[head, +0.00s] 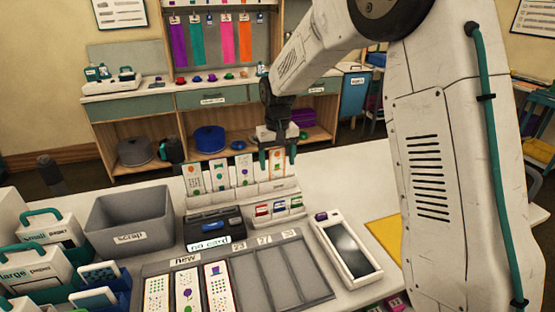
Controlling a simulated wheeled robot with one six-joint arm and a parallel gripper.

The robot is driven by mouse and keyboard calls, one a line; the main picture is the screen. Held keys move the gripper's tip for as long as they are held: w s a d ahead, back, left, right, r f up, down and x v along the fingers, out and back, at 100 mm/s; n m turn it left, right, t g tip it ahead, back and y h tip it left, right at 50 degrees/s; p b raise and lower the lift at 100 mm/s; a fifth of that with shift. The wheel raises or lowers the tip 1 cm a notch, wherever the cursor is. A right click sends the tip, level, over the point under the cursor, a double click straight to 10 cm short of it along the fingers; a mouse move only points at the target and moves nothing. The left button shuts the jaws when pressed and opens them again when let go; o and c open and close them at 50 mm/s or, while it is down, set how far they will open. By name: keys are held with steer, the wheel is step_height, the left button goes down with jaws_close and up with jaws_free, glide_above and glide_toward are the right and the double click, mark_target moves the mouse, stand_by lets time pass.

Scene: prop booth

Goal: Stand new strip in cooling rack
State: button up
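The cooling rack (240,201) is a pale stepped stand at mid table. Three printed strips stand upright in it: one at left (193,179), one in the middle (219,174) and one further right (244,171). A fourth strip (278,167) is upright at the rack's right end, between the teal fingers of my gripper (278,160). Whether the fingers touch it, and whether its foot is seated, I cannot tell. The tray labelled "new" (185,262) holds three strips lying flat, including one with a purple hat design (218,287).
The tray's right compartments (285,270) are empty. A grey scrap bin (127,228), a black device (212,228) with a blue part and a white handheld unit (346,247) stand nearby. Paper boxes (45,245) crowd the left. A yellow sheet (385,235) lies right.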

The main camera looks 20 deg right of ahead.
step_height(320, 180, up, 8)
stand_by(0.5)
steer(key=shift+f, duration=0.1)
stand_by(0.4)
steer(key=shift+g, duration=0.5)
steer(key=s, duration=0.1)
steer(key=s+f, duration=0.1)
steer(key=s, duration=0.2)
steer(key=shift+s+d+f, duration=0.15)
steer(key=shift+s+f, duration=0.05)
steer(key=shift+f, duration=0.2)
steer(key=s+d+r+t, duration=0.1)
steer(key=s+r, duration=0.2)
steer(key=s, duration=1.4)
steer(key=s+d+r+t, duration=0.1)
steer(key=s+d+r, duration=0.1)
steer(key=s, duration=1.6)
steer(key=shift+r, duration=0.6)
steer(key=shift+s, duration=0.1)
